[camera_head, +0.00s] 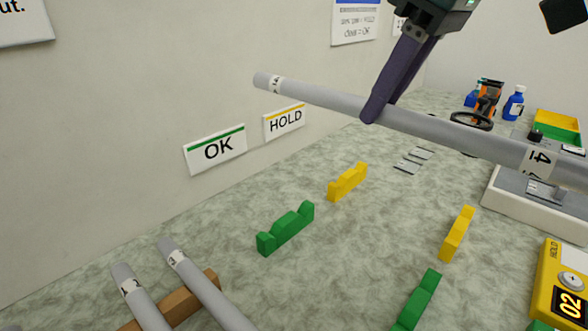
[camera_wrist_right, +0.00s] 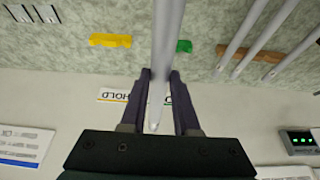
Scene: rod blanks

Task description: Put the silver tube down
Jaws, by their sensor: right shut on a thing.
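The silver tube (camera_head: 330,98), with number labels near both ends, hangs above the counter, sloping down to the right in the head view. My right gripper (camera_head: 372,112) is shut on it; in the wrist view its two dark fingers (camera_wrist_right: 160,80) lie on either side of the tube (camera_wrist_right: 168,40). Below stand a pair of green notched supports, the far one (camera_head: 286,229) and the near one (camera_head: 418,301), and a pair of yellow ones, far (camera_head: 347,182) and near (camera_head: 457,234). No tube rests on either pair. My left gripper is not in view.
The wall carries OK (camera_head: 215,150) and HOLD (camera_head: 284,122) signs. A white device (camera_head: 510,198), yellow display box (camera_head: 565,285) and blue bottle (camera_head: 513,104) stand at right.

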